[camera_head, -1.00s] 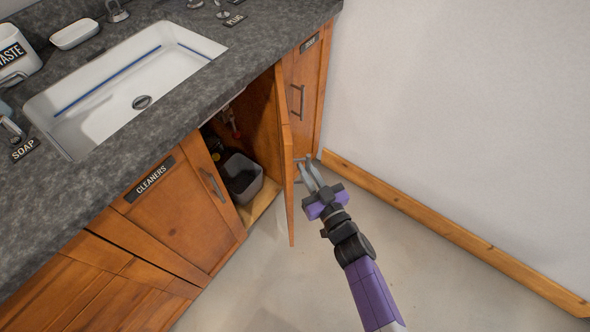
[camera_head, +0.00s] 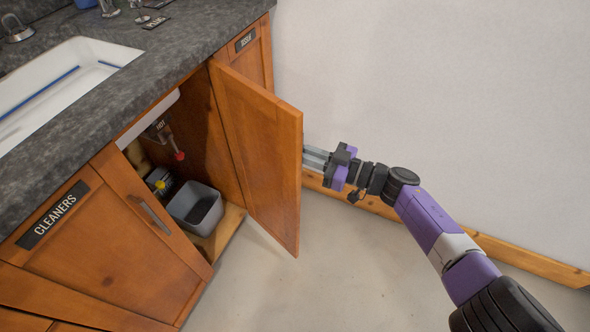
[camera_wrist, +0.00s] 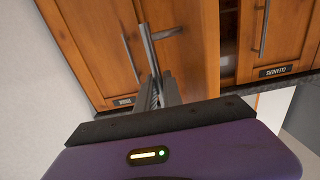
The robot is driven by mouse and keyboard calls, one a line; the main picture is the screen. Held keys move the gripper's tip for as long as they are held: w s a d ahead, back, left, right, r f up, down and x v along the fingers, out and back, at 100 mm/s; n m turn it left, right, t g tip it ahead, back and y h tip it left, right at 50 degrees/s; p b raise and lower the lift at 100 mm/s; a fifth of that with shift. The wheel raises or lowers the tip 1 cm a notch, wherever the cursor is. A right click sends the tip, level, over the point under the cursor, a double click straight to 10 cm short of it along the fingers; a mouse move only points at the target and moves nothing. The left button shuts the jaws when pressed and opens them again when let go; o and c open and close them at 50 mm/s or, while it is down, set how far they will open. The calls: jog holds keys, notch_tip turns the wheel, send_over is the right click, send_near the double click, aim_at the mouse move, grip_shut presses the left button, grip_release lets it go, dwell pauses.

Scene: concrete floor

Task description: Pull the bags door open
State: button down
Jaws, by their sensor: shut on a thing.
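The open cabinet door (camera_head: 265,150), which I take for the bags door, stands swung out from the cupboard beneath the sink. Its inner face shows in the head view; its front and any label on it are hidden there. My gripper (camera_head: 309,157) is at the door's free edge, its fingertips hidden behind it. In the wrist view, the narrow grey fingers (camera_wrist: 153,60) reach toward the wooden fronts.
The cleaners door (camera_head: 100,235) is closed at the left, with its metal handle (camera_head: 152,215). A grey bin (camera_head: 196,208) and a red-ended pipe are inside the open cupboard. A white wall (camera_head: 430,90) stands behind my arm. The floor (camera_head: 330,270) before the door is clear.

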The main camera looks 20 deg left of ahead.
jog(key=shift+n+g, duration=0.5)
jog(key=shift+g, duration=0.3)
jog(key=w+b, duration=0.2)
jog(key=b, duration=0.2)
jog(key=w+b, duration=0.2)
jog(key=b, duration=0.2)
jog(key=shift+w+d+b, duration=0.2)
jog(key=shift+w+b, duration=0.1)
jog(key=shift+w, duration=0.1)
jog(key=shift+r, duration=0.1)
jog(key=c, duration=1.8)
grip_release()
jog(key=shift+d, duration=0.15)
